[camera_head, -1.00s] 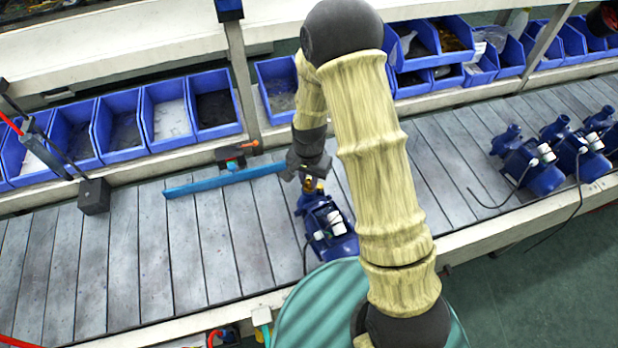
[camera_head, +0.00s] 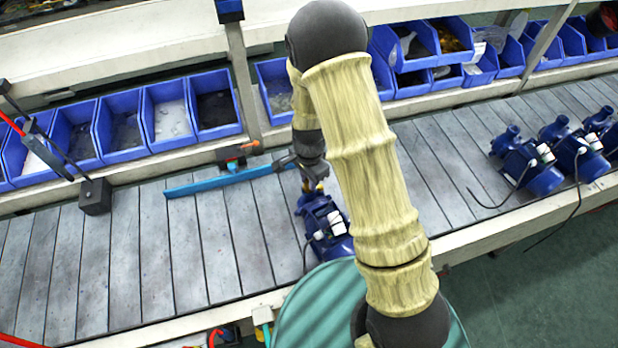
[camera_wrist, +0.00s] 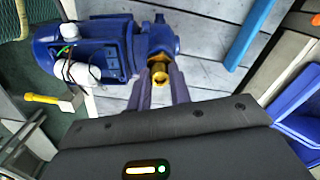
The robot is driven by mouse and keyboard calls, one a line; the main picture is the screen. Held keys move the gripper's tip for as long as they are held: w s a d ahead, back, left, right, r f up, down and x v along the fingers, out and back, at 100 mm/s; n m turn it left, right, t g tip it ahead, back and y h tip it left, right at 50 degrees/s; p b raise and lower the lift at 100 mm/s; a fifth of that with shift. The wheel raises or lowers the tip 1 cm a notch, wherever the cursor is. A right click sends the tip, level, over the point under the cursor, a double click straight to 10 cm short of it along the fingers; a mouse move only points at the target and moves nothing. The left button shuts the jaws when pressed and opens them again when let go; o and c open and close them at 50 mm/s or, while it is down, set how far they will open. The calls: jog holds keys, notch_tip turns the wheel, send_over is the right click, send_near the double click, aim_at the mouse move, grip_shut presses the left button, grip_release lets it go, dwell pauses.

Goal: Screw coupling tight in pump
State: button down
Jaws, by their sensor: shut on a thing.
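The blue pump (camera_head: 324,222) stands on the slatted conveyor in front of my arm. In the wrist view its blue body (camera_wrist: 105,52) lies at the upper left, with its port end facing my gripper. The brass coupling (camera_wrist: 159,72) sits at the pump's port, between my gripper's two fingers. My gripper (camera_wrist: 161,78) is shut on the coupling; in the head view my gripper (camera_head: 308,178) is just above the pump's port. The coupling shows only as a small brass spot in the head view. How deep its thread sits cannot be seen.
A blue bar (camera_head: 225,181) lies on the conveyor left of the pump. Several other blue pumps (camera_head: 530,165) stand at the right. Blue bins (camera_head: 170,115) line the back. A green ribbed drum (camera_head: 318,310) is in front. The conveyor at left is clear.

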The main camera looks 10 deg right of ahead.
jog(key=shift+m+p, duration=0.45)
jog(key=shift+m, duration=0.75)
jog(key=shift+f+m, duration=0.1)
jog(key=shift+m, duration=0.2)
jog(key=shift+s+r+m+p, duration=0.1)
jog(key=shift+r+m+p, duration=0.1)
jog(key=shift+m+p, duration=0.6)
jog(key=shift+f+m, duration=0.2)
jog(key=shift+m, duration=0.7)
jog(key=c, duration=1.3)
grip_release()
jog(key=shift+c, duration=0.2)
